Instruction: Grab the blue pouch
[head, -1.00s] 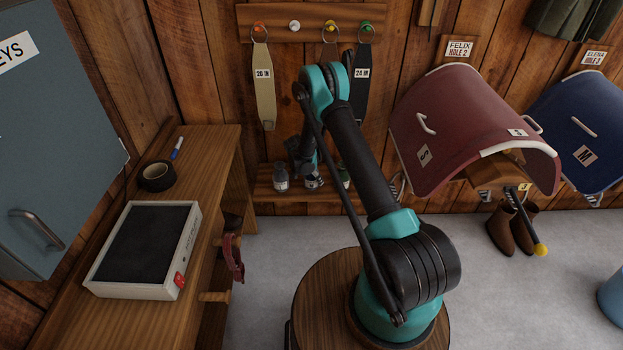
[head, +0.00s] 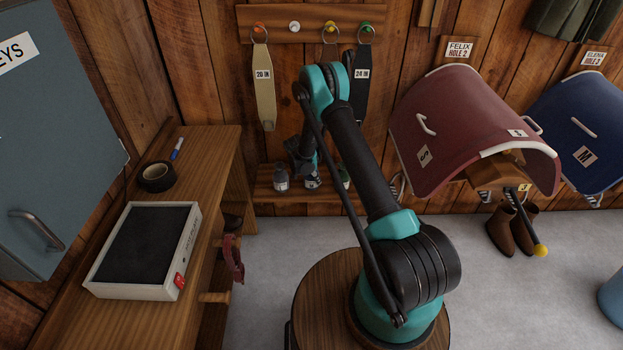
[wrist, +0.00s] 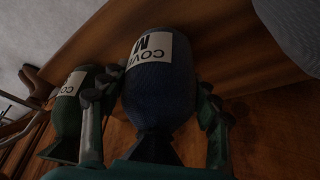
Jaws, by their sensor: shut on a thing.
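The blue pouch (wrist: 158,98) fills the middle of the wrist view, with a pale label reading "COV" and "M". My gripper (wrist: 155,108) has one finger on each side of it and is shut on it. In the head view the middle pouch (head: 312,182) on the low wall shelf is partly hidden behind my arm, and my fingertips are hard to make out there.
A green pouch (wrist: 68,118) with a similar label stands close beside the left finger. A grey pouch (head: 281,178) stands to the left on the wooden shelf (head: 265,197). A red saddle cover (head: 470,130) hangs to the right. A bench (head: 215,160) runs along the left.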

